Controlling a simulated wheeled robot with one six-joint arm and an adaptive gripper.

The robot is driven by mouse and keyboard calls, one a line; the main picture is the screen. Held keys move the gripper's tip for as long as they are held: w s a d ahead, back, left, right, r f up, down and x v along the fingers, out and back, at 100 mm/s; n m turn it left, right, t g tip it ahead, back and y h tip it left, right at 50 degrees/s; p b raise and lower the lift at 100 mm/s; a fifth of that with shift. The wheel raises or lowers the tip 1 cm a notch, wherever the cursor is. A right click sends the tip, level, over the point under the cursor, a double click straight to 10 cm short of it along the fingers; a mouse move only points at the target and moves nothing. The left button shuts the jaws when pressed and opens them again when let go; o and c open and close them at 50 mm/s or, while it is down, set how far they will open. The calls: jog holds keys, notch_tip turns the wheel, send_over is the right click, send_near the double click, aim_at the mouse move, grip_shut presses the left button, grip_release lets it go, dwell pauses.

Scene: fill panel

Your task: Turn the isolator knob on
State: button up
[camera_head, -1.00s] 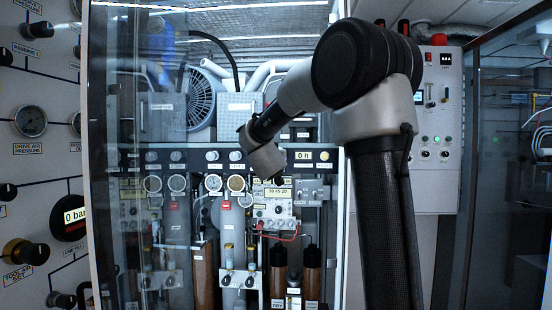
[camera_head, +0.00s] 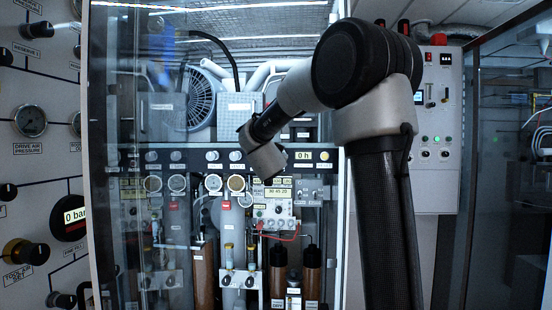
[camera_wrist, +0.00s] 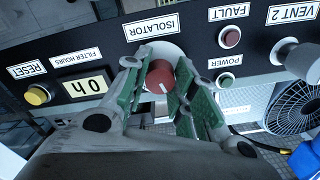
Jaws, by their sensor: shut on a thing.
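The isolator knob (camera_wrist: 159,78) is red and round with a short white mark. It sits on a pale round plate (camera_wrist: 150,52) under the ISOLATOR label, which appears upside down in the wrist view. My gripper (camera_wrist: 158,84) is shut on the knob, with one green-padded finger on each side of it. The white mark points toward the lower edge of the wrist picture, tilted slightly. In the head view my arm's wrist hides the knob and the fingers.
The dark panel strip also carries a yellow reset button (camera_wrist: 38,95), an hours display (camera_wrist: 86,85), a red fault button (camera_wrist: 230,37), a green power button (camera_wrist: 226,80) and the vent 2 knob (camera_wrist: 302,58). A glass door (camera_head: 118,230) stands at the cabinet's left.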

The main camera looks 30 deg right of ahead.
jog(key=m, duration=1.2)
jog(key=shift+m, duration=0.3)
jog(key=shift+f, duration=0.1)
dwell(0.3)
jog(key=o, duration=1.1)
jog(key=shift+c, duration=0.2)
jog(key=v, duration=1.2)
